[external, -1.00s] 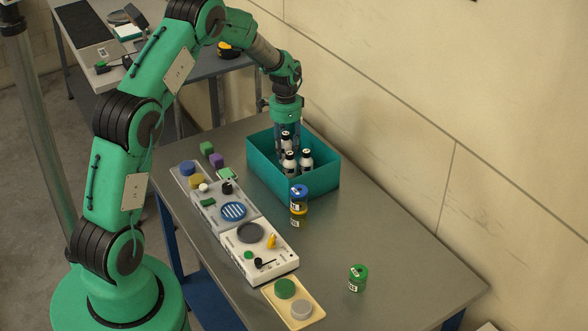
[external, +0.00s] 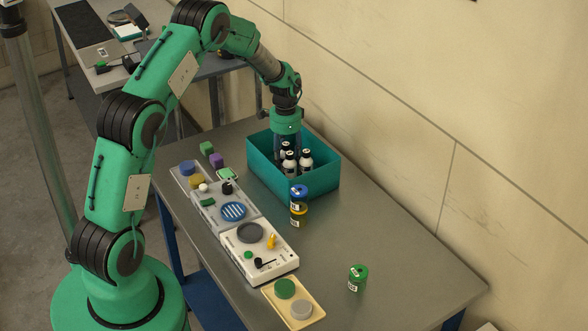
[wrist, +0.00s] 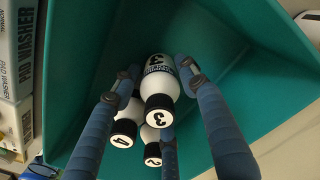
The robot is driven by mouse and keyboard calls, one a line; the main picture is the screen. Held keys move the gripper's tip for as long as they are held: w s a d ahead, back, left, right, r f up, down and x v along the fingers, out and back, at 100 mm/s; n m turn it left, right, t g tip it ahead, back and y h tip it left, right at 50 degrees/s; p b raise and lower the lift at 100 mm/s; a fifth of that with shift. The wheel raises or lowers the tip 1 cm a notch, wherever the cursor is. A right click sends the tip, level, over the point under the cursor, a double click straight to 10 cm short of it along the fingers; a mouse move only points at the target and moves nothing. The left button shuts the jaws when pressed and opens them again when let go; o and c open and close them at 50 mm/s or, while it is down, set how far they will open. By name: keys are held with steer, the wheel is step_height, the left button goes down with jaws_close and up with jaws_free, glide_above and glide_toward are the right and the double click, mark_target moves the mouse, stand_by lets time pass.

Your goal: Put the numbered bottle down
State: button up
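The bottle numbered 3 (wrist: 159,82) is white with a black cap and lies between the fingers of my gripper (wrist: 157,68) in the wrist view. The fingers close around its body. In the external view my gripper (external: 285,142) reaches down into the teal bin (external: 262,187), with the held bottle (external: 284,156) upright at its fingers. I cannot tell whether its base touches the bin floor.
Blue-lidded (external: 298,193) and yellow-lidded (external: 298,213) jars stand by the bin's front corner. A green jar (external: 357,278) stands farther right. A row of trays and devices (external: 258,256) runs along the table's left side. The bin walls rise close around my gripper.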

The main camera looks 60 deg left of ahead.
steer(key=shift+r, duration=0.15)
step_height(320, 180, up, 12)
steer(key=shift+p, duration=0.4)
stand_by(0.5)
steer(key=shift+r, duration=0.1)
stand_by(0.7)
steer(key=shift+d+r, duration=0.25)
steer(key=shift+r, duration=0.05)
steer(key=s+d+r+t, duration=0.1)
steer(key=s+d+r, duration=0.3)
steer(key=d+r, duration=0.35)
steer(key=s+d+r+n+t, duration=0.1)
steer(key=s+d+r, duration=0.3)
steer(key=d+r, duration=0.4)
steer(key=s+d+r+t, duration=0.1)
steer(key=s+d+r, duration=0.2)
steer(key=d+r, duration=0.45)
steer(key=s+d+r+t, duration=0.1)
steer(key=s+d, duration=0.3)
steer(key=s, duration=0.5)
steer(key=s+d+r+n, duration=0.1)
steer(key=s+d+r, duration=0.2)
steer(key=s, duration=0.6)
steer(key=s+d+r+n+t, duration=0.1)
steer(key=s+d+r, duration=0.1)
steer(key=s+d, duration=0.5)
steer(key=shift+s+d+t, duration=0.2)
steer(key=shift+s+t, duration=0.1)
steer(key=shift+s, duration=0.75)
